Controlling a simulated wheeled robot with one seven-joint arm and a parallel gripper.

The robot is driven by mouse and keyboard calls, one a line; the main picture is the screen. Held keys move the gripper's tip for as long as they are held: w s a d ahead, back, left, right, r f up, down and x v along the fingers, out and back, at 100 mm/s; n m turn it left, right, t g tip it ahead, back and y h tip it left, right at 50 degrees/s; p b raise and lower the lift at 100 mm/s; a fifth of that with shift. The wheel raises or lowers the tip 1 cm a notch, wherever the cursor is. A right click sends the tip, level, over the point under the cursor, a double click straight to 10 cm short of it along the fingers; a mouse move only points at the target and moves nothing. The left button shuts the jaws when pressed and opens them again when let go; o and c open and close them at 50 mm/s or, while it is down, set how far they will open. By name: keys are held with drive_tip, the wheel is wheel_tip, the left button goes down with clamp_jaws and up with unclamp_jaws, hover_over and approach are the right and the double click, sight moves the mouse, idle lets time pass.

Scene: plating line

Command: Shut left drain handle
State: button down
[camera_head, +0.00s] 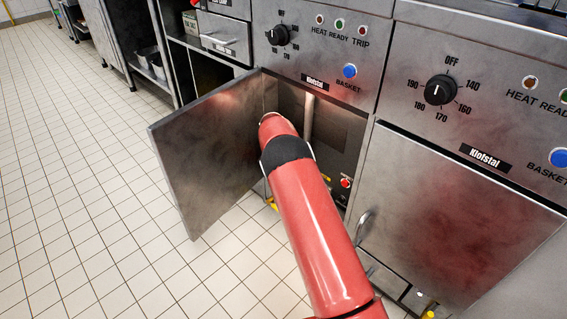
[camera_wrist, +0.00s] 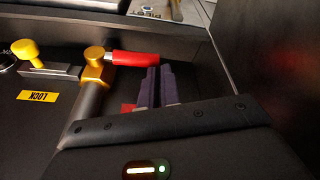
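The left drain handle, a red grip (camera_wrist: 134,58) on a yellow valve joint (camera_wrist: 94,72) and a grey pipe, shows in the wrist view inside the dark cabinet. The grip points right in that view. My gripper (camera_wrist: 161,72) has its two dark fingers side by side with hardly a gap and nothing between them. The fingertips are just below the right end of the red grip; whether they touch it I cannot tell. In the head view my red arm reaches into the left fryer cabinet and hides my gripper and the handle.
The left cabinet door (camera_head: 211,150) stands open to the left of my arm. The right cabinet door (camera_head: 450,220) is shut. A yellow knob (camera_wrist: 26,52) and a yellow LOCK label (camera_wrist: 38,97) are left of the valve. The tiled floor (camera_head: 80,190) at left is clear.

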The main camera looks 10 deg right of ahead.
drive_tip(key=shift+s+f, duration=0.1)
drive_tip(key=shift+f, duration=0.4)
drive_tip(key=v, duration=0.8)
drive_tip(key=shift+r+p, duration=0.3)
drive_tip(key=shift+p, duration=0.15)
drive_tip(key=shift+d, duration=0.1)
